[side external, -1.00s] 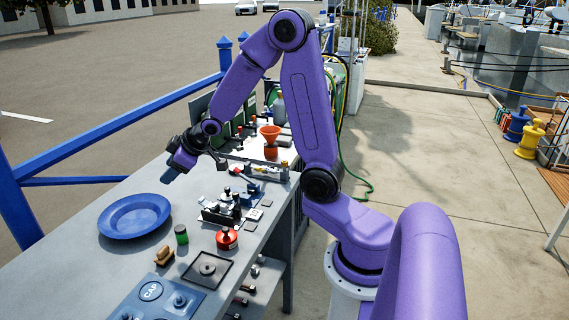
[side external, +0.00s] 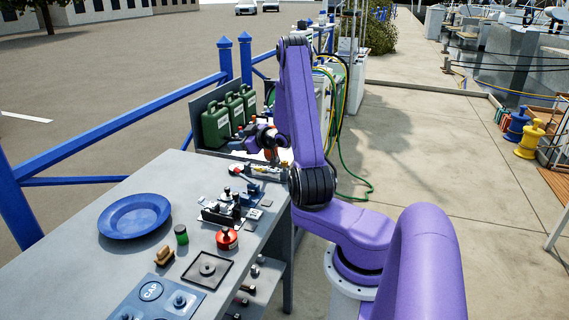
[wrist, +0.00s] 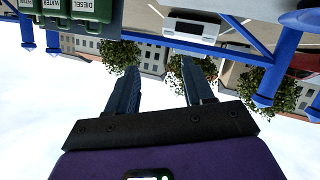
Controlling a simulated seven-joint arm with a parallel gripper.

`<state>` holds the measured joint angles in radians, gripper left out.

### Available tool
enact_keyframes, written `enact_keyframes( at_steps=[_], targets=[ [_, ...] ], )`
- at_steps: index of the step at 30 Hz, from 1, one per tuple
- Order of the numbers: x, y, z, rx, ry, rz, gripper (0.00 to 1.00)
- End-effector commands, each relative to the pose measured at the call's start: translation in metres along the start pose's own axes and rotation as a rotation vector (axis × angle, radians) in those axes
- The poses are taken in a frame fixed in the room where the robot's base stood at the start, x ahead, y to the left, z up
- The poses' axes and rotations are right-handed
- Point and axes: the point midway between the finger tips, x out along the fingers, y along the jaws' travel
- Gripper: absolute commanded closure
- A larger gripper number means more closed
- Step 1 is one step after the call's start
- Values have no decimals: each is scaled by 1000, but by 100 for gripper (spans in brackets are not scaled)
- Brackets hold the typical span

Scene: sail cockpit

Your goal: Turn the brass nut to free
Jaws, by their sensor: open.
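I cannot make out the brass nut for certain; parts on the bench are too small to identify in the side external view. A small metal and black fixture (side external: 222,211) sits on the grey bench (side external: 95,262). Behind it is a fitting with white and yellowish parts (side external: 262,172), near my folded arm. My gripper's two dark fingers (wrist: 158,76) are apart with nothing between them in the wrist view. That view is upside down and shows sky, buildings and railing, not the bench top. In the side external view, the wrist is pulled back at the bench's far end, its fingers unclear.
A blue plate (side external: 135,216), a green-topped jar (side external: 181,235), a red round can (side external: 227,238), a wooden-handled brush (side external: 164,256) and a black square tray (side external: 207,269) lie on the bench. Green jerrycans (side external: 216,125) stand behind. A blue railing (side external: 120,118) runs along the far side.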

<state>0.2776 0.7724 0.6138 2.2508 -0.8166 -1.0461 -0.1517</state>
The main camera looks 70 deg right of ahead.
Motion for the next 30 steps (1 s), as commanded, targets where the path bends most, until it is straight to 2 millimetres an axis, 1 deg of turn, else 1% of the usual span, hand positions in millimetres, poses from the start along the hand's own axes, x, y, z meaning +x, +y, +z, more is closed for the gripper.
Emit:
enact_keyframes(
  at_steps=[1,3,5,9,14,18,21,24,27,30],
  targets=[
    [-9,8,17,19,0,21,48],
    [-22,18,36,39,7,46,48],
    [-35,24,53,58,14,66,48],
    [-68,30,93,114,33,117,48],
    [-109,25,133,192,66,181,48],
    [-146,12,160,272,110,255,48],
    [-170,1,172,329,151,314,48],
    [-188,-9,179,373,192,371,48],
    [-200,-15,182,403,223,415,48],
    [-207,-18,183,418,242,441,48]
  ],
)
